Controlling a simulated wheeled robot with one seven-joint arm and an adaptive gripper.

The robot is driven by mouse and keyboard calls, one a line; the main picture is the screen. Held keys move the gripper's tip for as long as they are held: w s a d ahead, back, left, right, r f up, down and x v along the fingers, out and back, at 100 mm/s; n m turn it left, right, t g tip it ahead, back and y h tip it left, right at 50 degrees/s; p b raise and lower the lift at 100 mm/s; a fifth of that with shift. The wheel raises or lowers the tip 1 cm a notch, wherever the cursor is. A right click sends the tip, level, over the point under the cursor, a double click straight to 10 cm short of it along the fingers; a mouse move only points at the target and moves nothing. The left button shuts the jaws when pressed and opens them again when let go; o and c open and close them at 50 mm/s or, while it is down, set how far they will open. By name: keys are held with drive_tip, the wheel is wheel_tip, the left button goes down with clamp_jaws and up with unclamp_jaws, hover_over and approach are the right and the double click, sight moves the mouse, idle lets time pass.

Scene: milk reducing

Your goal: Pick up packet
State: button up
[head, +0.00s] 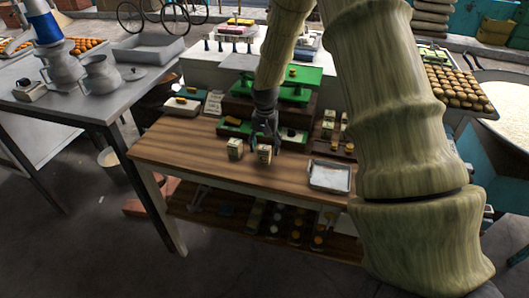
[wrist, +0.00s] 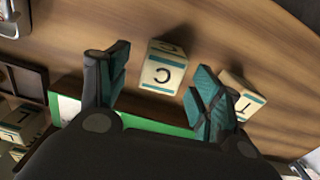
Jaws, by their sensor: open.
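Two small cream packets stand on the wooden table (head: 190,146). The right packet (head: 264,155) is under my gripper (head: 264,140) in the head view, and the left packet (head: 235,149) stands just beside it. In the wrist view my gripper (wrist: 160,90) is open. A packet with a dark letter and a blue-green stripe (wrist: 163,68) shows in the gap between the fingers, slightly beyond the tips. The second packet (wrist: 243,96) is outside the right finger, which partly hides it. I cannot tell whether that finger touches it. Nothing is held.
A metal tray (head: 330,176) lies at the table's right end. More packets (head: 328,122) sit in a dark box behind it. Green trays (head: 236,128) and a green scale (head: 291,82) stand at the back. The table front and left are clear.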

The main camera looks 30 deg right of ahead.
drive_tip(key=shift+w+f, duration=0.15)
drive_tip(key=shift+f, duration=0.25)
drive_tip(key=shift+f+p, duration=0.55)
drive_tip(key=shift+f, duration=0.5)
drive_tip(key=shift+c, duration=0.2)
drive_tip(key=c, duration=1.1)
drive_tip(key=shift+r, duration=0.15)
